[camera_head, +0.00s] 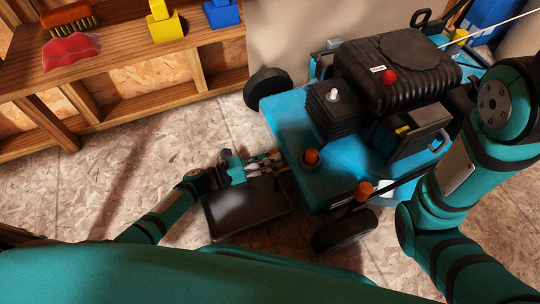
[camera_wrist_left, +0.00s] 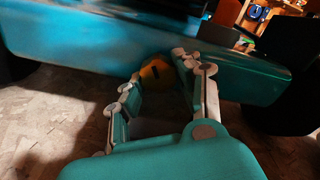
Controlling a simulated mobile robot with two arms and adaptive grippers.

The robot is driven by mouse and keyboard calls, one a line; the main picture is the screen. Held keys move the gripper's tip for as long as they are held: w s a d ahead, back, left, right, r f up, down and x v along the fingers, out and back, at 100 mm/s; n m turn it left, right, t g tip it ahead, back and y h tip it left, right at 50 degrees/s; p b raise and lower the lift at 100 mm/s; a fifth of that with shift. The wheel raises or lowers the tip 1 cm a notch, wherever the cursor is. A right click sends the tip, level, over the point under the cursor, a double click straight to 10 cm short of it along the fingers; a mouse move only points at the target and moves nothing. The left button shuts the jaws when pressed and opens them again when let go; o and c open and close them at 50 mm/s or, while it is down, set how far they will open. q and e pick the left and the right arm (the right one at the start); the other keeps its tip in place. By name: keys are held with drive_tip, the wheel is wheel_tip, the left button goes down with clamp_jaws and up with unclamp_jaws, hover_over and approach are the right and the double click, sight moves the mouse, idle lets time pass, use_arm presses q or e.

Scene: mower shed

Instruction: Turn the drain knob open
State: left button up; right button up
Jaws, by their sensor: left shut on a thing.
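The drain knob (camera_wrist_left: 157,74) is a round yellow-orange piece with a dark slot, low on the side of the blue mower deck (camera_wrist_left: 90,42). My left gripper (camera_wrist_left: 154,78) has its fingers on either side of the knob and is shut on it. In the head view my left gripper (camera_head: 272,164) is at the near left side of the mower (camera_head: 385,95), and the knob cannot be made out there. The slot looks roughly upright in the wrist view. My right arm shows at the right of the head view, but its gripper is out of view.
A black pan (camera_head: 245,207) lies on the floor under my left gripper. Mower wheels (camera_head: 267,88) (camera_head: 345,230) stand on both sides of it. A wooden shelf (camera_head: 130,60) holds a brush, a red cloth, a yellow and a blue item. The floor (camera_head: 110,165) at left is clear.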

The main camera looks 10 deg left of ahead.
use_arm(q)
drive_tip(key=n+p, duration=0.2)
drive_tip(key=n, duration=0.4)
drive_tip(key=shift+s+r+n, duration=0.1)
drive_tip(key=shift+r+n, duration=0.05)
drive_tip(key=shift+n, duration=0.15)
drive_tip(key=n+p, duration=0.1)
drive_tip(key=n, duration=0.4)
drive_tip(key=shift+n, duration=0.3)
drive_tip(key=o, duration=0.9)
drive_tip(key=shift+s, duration=0.1)
drive_tip(key=v, duration=1.2)
